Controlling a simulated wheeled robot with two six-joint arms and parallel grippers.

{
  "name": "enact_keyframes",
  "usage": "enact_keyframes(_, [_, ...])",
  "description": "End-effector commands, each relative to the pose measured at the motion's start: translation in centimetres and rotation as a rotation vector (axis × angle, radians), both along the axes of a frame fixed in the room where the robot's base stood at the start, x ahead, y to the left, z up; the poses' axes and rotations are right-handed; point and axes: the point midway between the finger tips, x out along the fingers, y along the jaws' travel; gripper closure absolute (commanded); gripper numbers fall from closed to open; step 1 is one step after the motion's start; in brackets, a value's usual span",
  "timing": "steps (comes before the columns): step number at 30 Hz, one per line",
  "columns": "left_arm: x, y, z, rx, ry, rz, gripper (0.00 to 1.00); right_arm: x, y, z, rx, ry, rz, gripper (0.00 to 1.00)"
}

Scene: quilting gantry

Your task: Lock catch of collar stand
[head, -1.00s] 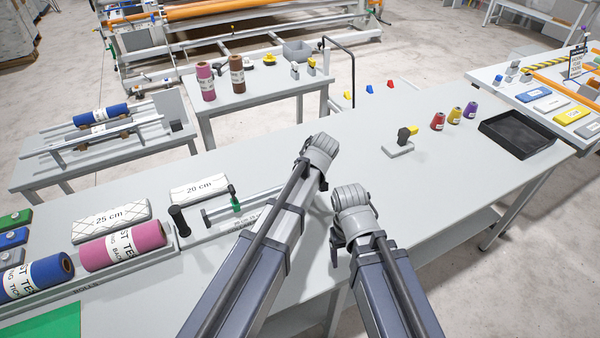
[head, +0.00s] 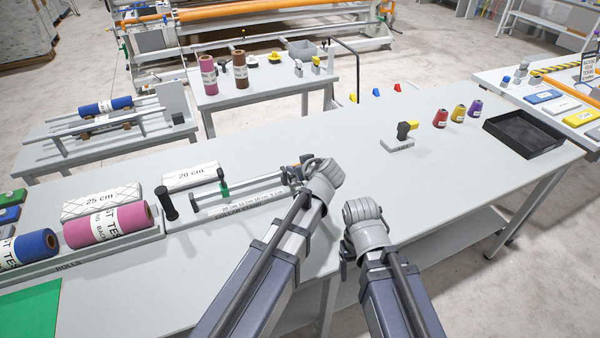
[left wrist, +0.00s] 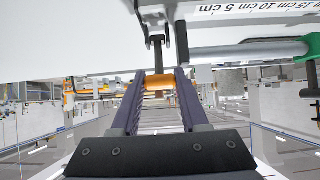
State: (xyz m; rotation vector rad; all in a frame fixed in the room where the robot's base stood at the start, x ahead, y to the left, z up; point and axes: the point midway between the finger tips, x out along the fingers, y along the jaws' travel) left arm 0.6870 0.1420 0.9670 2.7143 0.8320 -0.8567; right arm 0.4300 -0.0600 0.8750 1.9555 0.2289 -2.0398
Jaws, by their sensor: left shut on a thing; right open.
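The collar stand (head: 240,212) lies on the long grey table, with a rail, a printed centimetre scale and a green collar (head: 223,189). The green collar also shows at the right of the left wrist view (left wrist: 314,46). My left gripper (head: 298,165) is at the stand's right end, partly hidden by its own wrist. In the left wrist view its fingers (left wrist: 158,75) are shut on the orange grip of the catch (left wrist: 158,83), below a dark lever joined to the stand. How far the catch is turned is unclear. My right gripper (head: 346,265) is open and empty by the table's front edge.
A black-knobbed handle (head: 167,204) stands left of the rail. The 20 cm roll (head: 190,176) and 25 cm roll (head: 102,201) lie nearby, with a pink roll (head: 105,228) in front. The table is clear right of my arms up to a small grey stand (head: 397,145).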

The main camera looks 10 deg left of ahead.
Motion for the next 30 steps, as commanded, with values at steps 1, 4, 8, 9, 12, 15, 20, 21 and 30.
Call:
enact_keyframes(1, [-0.2, 0.1, -0.7, 0.01, -0.012, 0.002, 1.0, 0.0, 0.0, -0.9, 0.0, 0.0, 0.0, 0.25])
enact_keyframes(4, [-0.2, 0.1, -0.7, 0.029, -0.042, 0.003, 1.0, 0.0, 0.0, -1.6, 0.0, 0.0, 0.0, 0.25])
enact_keyframes(8, [-0.1, 0.1, -0.6, 0.046, -0.067, 0.003, 1.0, 0.0, 0.0, -2.1, 0.0, 0.0, 0.0, 0.25])
enact_keyframes(9, [-0.1, 0.1, -0.6, 0.049, -0.072, 0.004, 1.0, 0.0, 0.0, -2.2, 0.0, 0.0, 0.0, 0.25])
enact_keyframes(12, [-0.1, 0.1, -0.5, 0.055, -0.08, 0.002, 1.0, 0.0, 0.0, -2.3, 0.0, 0.0, 0.0, 0.25])
enact_keyframes(15, [-0.1, 0.1, -0.5, 0.057, -0.083, 0.002, 1.0, 0.0, 0.0, -2.3, 0.0, 0.0, 0.0, 0.25])
enact_keyframes(20, [-0.1, 0.1, -0.4, 0.057, -0.083, 0.002, 1.0, 0.0, 0.0, -2.3, 0.0, 0.0, 0.0, 0.25])
enact_keyframes(21, [-0.1, 0.1, -0.4, 0.057, -0.083, 0.002, 1.0, 0.0, 0.0, -2.3, 0.0, 0.0, 0.0, 0.25])
enact_keyframes(30, [-0.1, 0.0, -0.4, 0.057, -0.085, 0.001, 0.34, 0.0, 0.0, -2.3, 0.0, 0.0, 0.0, 0.25])
